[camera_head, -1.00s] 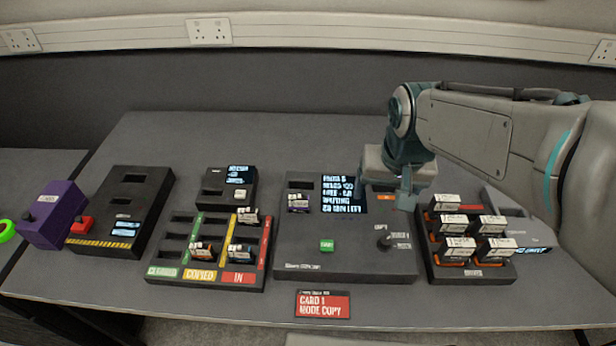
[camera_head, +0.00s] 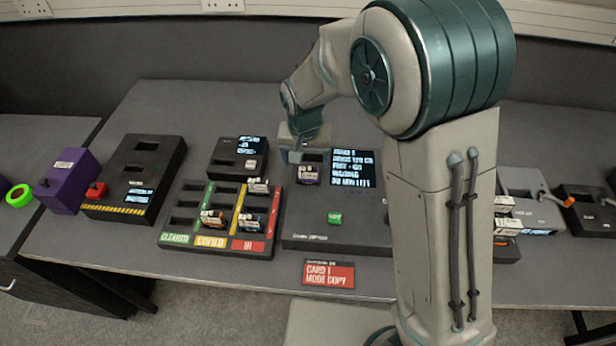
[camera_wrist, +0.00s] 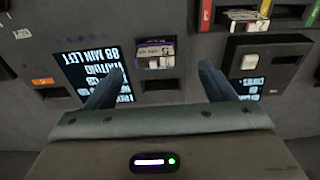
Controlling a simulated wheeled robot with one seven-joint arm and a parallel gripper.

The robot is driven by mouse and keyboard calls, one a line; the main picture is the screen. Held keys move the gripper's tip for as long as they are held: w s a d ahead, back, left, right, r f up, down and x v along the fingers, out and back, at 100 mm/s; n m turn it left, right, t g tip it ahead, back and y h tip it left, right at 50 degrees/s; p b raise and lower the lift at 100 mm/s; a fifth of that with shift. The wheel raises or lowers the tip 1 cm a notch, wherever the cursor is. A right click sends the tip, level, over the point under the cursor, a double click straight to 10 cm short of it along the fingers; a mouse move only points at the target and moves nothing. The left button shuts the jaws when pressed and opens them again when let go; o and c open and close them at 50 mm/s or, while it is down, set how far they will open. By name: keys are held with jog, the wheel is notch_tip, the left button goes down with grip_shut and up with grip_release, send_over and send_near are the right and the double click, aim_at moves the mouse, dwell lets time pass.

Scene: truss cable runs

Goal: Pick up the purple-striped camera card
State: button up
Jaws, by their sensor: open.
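The purple-striped camera card (camera_head: 308,175) stands in a slot at the top left of the black copy station (camera_head: 300,222), left of its lit text screen. It also shows in the wrist view (camera_wrist: 155,50), with a white label and a purple band, ahead of and between my fingers. My gripper (camera_head: 293,154) is above the station, just behind and left of the card. In the wrist view my gripper (camera_wrist: 160,78) is open and empty, its two fingers apart and not touching the card.
A sorting rack (camera_head: 190,213) with several cards stands left of the station. A small black device with a screen (camera_head: 238,158) is behind it. A black box (camera_head: 135,175) and a purple box (camera_head: 72,180) are further left. My arm hides the right side.

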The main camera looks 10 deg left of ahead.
aim_at(308, 168)
notch_tip(308, 168, down, 3)
jog(key=shift+w+r, duration=0.15)
jog(key=shift+w+d+f+p, duration=0.1)
jog(key=shift+w+f+p, duration=0.15)
jog(key=shift+f, duration=0.6)
jog(key=shift+w+d+f+p, duration=0.15)
jog(key=shift+f+p, duration=0.25)
jog(key=shift+f, duration=0.5)
jog(key=shift+w+f+p, duration=0.2)
jog(key=shift+f+p, duration=0.1)
jog(key=shift+f, duration=0.55)
jog(key=c, duration=1.1)
